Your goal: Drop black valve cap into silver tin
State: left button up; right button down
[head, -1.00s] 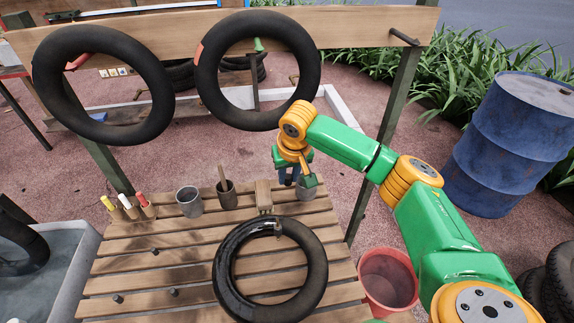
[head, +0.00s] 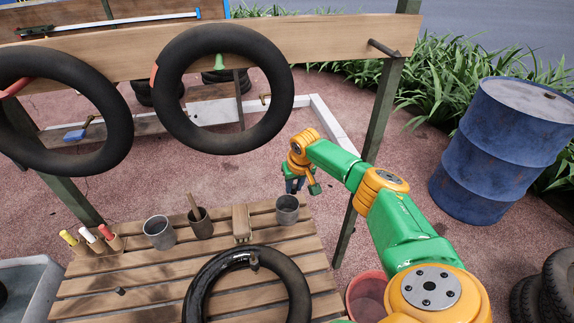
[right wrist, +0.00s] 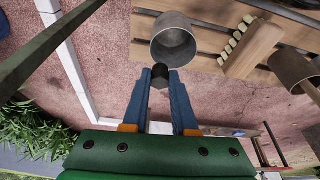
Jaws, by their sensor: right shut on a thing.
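My right gripper (head: 294,187) is just beyond the grey metal tin (head: 287,209) at the bench's far right corner. In the right wrist view its blue fingers (right wrist: 160,82) are shut on a small black valve cap (right wrist: 160,75). The cap shows just below the open mouth of the tin (right wrist: 174,42) in that picture; I cannot tell its height over the rim. The cap cannot be made out in the head view. A second grey tin (head: 159,232) stands further left on the bench. My left gripper is not in view.
A black tyre (head: 295,292) lies on the slatted bench. Tyres hang from the beam above. A red bucket (head: 367,297) and blue drum (head: 505,150) are right.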

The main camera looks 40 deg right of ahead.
jog(key=c, duration=0.6)
grip_release()
jog(key=shift+a+r, duration=0.1)
jog(key=shift+a, duration=0.05)
jog(key=v, duration=0.7)
